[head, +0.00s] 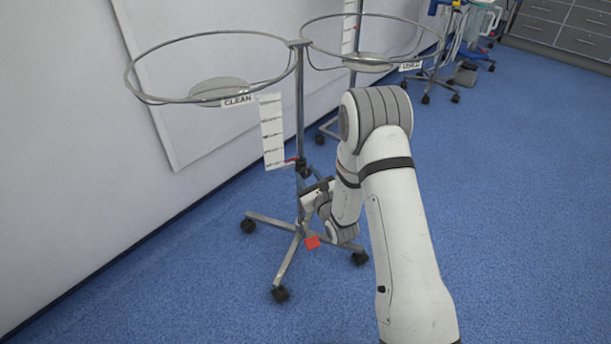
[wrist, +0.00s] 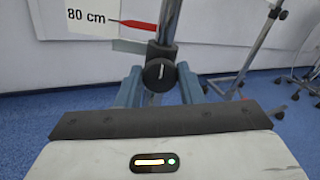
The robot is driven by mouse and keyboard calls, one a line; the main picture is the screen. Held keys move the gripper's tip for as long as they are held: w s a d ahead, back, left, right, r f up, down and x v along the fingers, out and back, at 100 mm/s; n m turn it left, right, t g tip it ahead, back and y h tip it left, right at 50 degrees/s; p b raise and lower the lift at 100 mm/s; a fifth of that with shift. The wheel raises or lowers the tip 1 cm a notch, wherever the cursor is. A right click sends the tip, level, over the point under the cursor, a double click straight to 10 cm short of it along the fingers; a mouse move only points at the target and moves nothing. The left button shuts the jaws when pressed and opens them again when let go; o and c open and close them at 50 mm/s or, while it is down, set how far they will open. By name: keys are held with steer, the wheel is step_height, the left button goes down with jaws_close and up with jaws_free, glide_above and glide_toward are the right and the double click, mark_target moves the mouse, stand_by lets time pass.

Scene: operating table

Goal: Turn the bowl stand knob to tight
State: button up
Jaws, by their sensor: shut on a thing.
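In the head view my gripper (head: 311,194) is beside the pole, low down, and the knob is hard to make out there. A red pointer (wrist: 138,25) lies beside the 80 cm mark.
A height scale card (head: 272,131) hangs by the pole. Blue floor is clear to the right.

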steer(key=shift+d+f+m, duration=0.15)
steer(key=shift+m, duration=0.35)
steer(key=o, duration=1)
steer(key=shift+c, duration=0.2)
steer(key=p+v, duration=0.2)
steer(key=v, duration=0.5)
steer(key=shift+s+p, duration=0.3)
steer(key=shift+s, duration=0.1)
steer(key=shift+d, duration=0.1)
